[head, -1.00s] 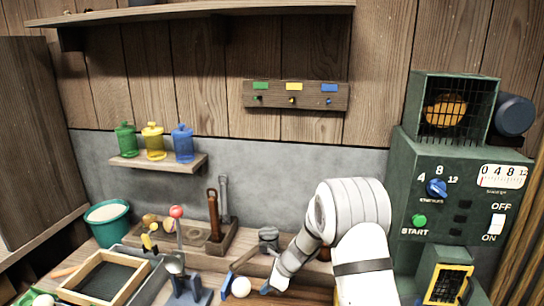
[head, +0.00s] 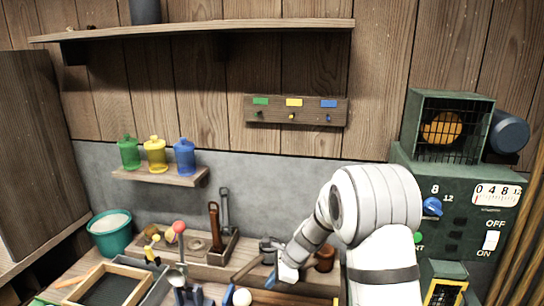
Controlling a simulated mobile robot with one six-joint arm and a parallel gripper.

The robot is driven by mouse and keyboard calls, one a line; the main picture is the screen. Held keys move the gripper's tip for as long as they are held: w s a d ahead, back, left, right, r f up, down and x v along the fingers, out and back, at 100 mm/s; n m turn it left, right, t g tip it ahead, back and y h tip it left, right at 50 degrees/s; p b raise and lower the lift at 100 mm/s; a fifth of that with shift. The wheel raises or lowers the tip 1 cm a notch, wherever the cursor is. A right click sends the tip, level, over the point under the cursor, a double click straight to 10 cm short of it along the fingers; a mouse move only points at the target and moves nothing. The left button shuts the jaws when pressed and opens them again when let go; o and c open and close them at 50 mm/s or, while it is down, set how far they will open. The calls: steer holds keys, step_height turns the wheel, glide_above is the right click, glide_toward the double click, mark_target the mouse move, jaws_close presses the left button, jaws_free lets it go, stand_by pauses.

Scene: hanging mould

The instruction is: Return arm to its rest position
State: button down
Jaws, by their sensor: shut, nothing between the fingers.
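My white arm (head: 375,205) rises at the lower right, in front of the green machine, and bends down to the left over the workbench. My gripper (head: 271,283) is at its lower end, pointing down and left, with small dark blue tips. It is shut and I see nothing held in it. It is close above the bench, near a wooden-handled tool (head: 247,268) and a white ball (head: 242,297); whether it touches anything I cannot tell.
A green machine (head: 458,215) with dial and switch stands at the right, partly hidden by my arm. Green, yellow and blue bottles (head: 155,154) stand on a small shelf (head: 160,177). A hook board (head: 295,111) hangs above. A teal bucket (head: 110,238) and wooden frame (head: 108,288) are at lower left.

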steer(key=s+d+r+n+h, duration=0.1)
steer(key=s+d+r+n, duration=0.25)
steer(key=s+r, duration=0.25)
steer(key=s+d+r+n+h, duration=0.1)
steer(key=s+d+r+n, duration=0.2)
steer(key=s+r+n, duration=0.3)
steer(key=s+d+r+n+h, duration=0.1)
steer(key=s+d+n, duration=0.3)
steer(key=s, duration=0.4)
steer(key=s+d+r+n+t+h, duration=0.1)
steer(key=s+d+r+n, duration=0.3)
steer(key=s, duration=0.4)
steer(key=shift+s+d+t+h, duration=0.3)
steer(key=shift+s+d+h, duration=0.1)
steer(key=shift+h, duration=0.4)
steer(key=c, duration=2.1)
jaws_free()
steer(key=shift+a, duration=0.1)
steer(key=shift+c, duration=0.2)
